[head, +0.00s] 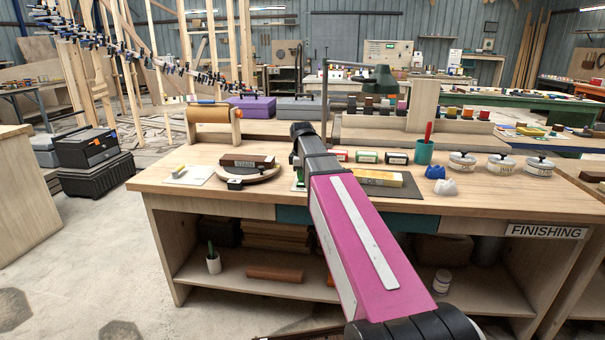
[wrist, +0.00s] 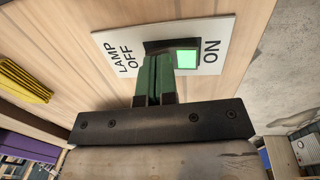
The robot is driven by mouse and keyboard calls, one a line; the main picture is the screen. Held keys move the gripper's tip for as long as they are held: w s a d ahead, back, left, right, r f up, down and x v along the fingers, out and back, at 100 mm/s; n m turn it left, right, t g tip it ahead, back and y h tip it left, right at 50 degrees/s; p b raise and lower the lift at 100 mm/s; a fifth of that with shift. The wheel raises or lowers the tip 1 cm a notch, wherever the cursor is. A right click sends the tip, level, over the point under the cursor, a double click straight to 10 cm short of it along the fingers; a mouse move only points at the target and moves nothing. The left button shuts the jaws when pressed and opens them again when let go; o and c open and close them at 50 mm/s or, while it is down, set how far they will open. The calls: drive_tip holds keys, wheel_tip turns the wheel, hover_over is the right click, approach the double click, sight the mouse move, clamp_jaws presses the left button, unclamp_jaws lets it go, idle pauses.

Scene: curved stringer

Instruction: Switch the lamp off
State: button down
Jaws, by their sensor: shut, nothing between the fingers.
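The lamp switch (wrist: 187,58) sits on a white plate (wrist: 113,41) marked LAMP OFF on the left and ON on the right in the wrist view. Its ON side glows green; its OFF side is dark. My gripper (wrist: 160,60) is shut and empty, its green fingertips over the dark OFF side. I cannot tell whether they touch it. The desk lamp (head: 381,79), with a dark green shade on a thin pole, stands at the back of the bench in the head view. My arm hides most of the switch there.
Several lidded tins (head: 500,166) stand farther right. The bench's front right top is clear.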

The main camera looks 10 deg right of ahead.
sight(301, 185)
drive_tip(key=shift+f, duration=0.2)
idle(0.4)
drive_tip(key=shift+s, duration=0.1)
drive_tip(key=shift+s+a+r, duration=0.2)
drive_tip(key=shift+s+a, duration=0.05)
drive_tip(key=shift+s, duration=0.4)
drive_tip(key=shift+r, duration=0.15)
drive_tip(key=shift+r, duration=0.25)
wheel_tip(301, 185, up, 13)
drive_tip(key=s, duration=0.1)
drive_tip(key=shift+s+a, duration=0.25)
